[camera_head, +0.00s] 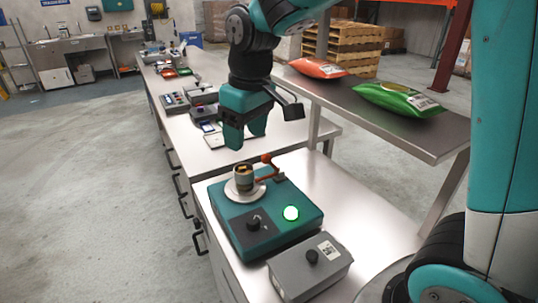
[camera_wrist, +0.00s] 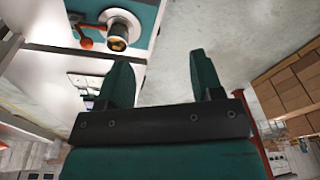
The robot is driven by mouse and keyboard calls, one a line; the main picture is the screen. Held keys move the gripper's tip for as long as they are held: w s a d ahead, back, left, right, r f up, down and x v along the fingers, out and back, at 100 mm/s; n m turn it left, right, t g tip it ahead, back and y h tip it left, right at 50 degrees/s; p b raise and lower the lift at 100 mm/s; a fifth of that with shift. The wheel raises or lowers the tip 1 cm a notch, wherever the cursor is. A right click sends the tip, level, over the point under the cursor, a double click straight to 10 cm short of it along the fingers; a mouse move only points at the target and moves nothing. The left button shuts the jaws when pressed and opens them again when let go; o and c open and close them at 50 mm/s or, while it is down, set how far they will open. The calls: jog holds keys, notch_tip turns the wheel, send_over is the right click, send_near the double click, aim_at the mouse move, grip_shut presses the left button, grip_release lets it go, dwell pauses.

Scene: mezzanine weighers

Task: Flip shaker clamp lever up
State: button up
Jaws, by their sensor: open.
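The teal shaker (camera_head: 265,238) stands on the near steel bench. Its pale round platform (camera_head: 236,193) carries a small dark cup (camera_head: 244,178). The orange clamp lever (camera_head: 267,160) is beside the cup, at the platform's back right; its exact angle is hard to tell. In the wrist view, the shaker (camera_wrist: 148,16) is at the top left, with the cup (camera_wrist: 117,43) and the orange lever (camera_wrist: 86,43) beside it. My gripper (camera_head: 246,140) is open and empty, above and behind the cup and lever, apart from both. Its two fingers (camera_wrist: 160,75) also show in the wrist view.
A grey box (camera_head: 312,270) sits in front. A raised shelf (camera_head: 390,118) at the right holds a red bag (camera_head: 318,68) and a green bag (camera_head: 400,100). Several devices stand on the far bench.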

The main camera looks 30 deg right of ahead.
jog(key=w+d+f+m+h, duration=0.2)
jog(key=w+d, duration=0.4)
jog(key=w, duration=0.5)
jog(key=m+h+p, duration=0.1)
send_near(266, 157)
jog(key=shift+g, duration=0.3)
jog(key=f+p, duration=0.1)
jog(key=f, duration=0.2)
jog(key=w+d+f+p, duration=0.1)
jog(key=f+p, duration=0.1)
jog(key=f, duration=0.2)
jog(key=w+d+f+p, duration=0.1)
jog(key=f, duration=0.3)
jog(key=shift+d+f+p, duration=0.1)
jog(key=shift+d+p, duration=0.15)
jog(key=shift+p, duration=0.05)
